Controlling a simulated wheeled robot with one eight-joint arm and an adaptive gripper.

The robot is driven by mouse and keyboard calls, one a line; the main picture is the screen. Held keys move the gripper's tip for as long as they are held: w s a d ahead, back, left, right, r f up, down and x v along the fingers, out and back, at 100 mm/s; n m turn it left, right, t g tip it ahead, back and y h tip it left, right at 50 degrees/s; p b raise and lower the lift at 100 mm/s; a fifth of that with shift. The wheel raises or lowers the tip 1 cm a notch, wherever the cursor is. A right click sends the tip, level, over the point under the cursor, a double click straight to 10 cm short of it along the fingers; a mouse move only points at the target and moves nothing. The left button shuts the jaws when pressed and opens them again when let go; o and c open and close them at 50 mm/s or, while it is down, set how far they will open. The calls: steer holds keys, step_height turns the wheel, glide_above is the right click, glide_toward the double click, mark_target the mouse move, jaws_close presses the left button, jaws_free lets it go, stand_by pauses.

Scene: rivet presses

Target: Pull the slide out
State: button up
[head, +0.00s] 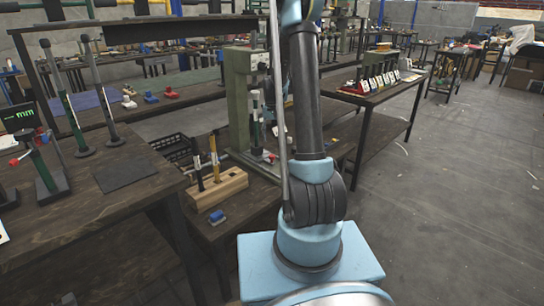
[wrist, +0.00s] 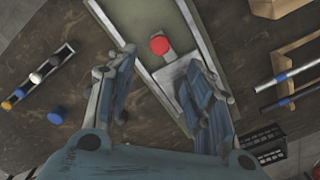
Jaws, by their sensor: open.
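In the wrist view, a light grey slide plate (wrist: 174,76) lies in the long green-grey base of a press (wrist: 190,20). A round red knob (wrist: 159,45) sits at the slide's end. My gripper (wrist: 160,57) is open and empty, one finger on each side of the knob and slide, with no clear contact. How far it is above them I cannot tell. In the head view, the green-grey press (head: 238,95) stands on the dark bench. My arm hides much of its right side, and I cannot make out my gripper there.
A wooden block (head: 218,188) with upright hammers stands left of the press, near a blue knob (head: 217,216). A black crate (head: 176,150) is behind it. In the wrist view, a rack of coloured knobs (wrist: 38,75) lies left. Open floor (head: 450,200) extends right.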

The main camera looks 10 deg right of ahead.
step_height(320, 180, down, 11)
steer(key=shift+r, duration=0.1)
stand_by(0.4)
jaws_close()
